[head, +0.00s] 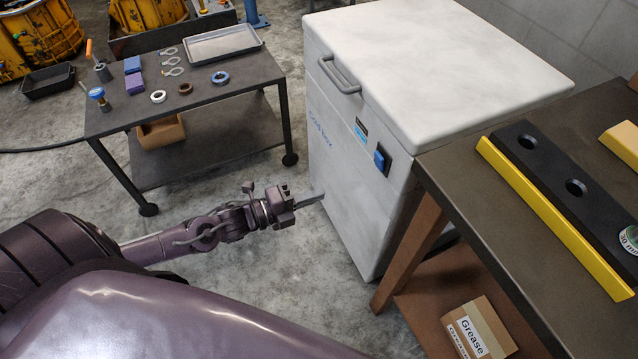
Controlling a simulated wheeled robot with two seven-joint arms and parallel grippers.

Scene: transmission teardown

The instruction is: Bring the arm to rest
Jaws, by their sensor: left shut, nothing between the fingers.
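My left arm (190,235) comes in from the left and reaches across the floor toward the white cold box (350,205). My left gripper (312,199) is shut and empty. Its fingertips are in front of the lower front of the cold box; I cannot tell whether they touch it. The cold box lid (430,65) is down, with a grey handle (340,75) at its front edge. My right gripper is not in view.
A dark cart (215,97) at the upper left carries a grey tray (222,44), rings and tools. A workbench (500,210) at the right holds a black fixture (560,175) with a yellow edge. A Grease box (478,330) sits on its lower shelf. Floor (270,285) below the arm is clear.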

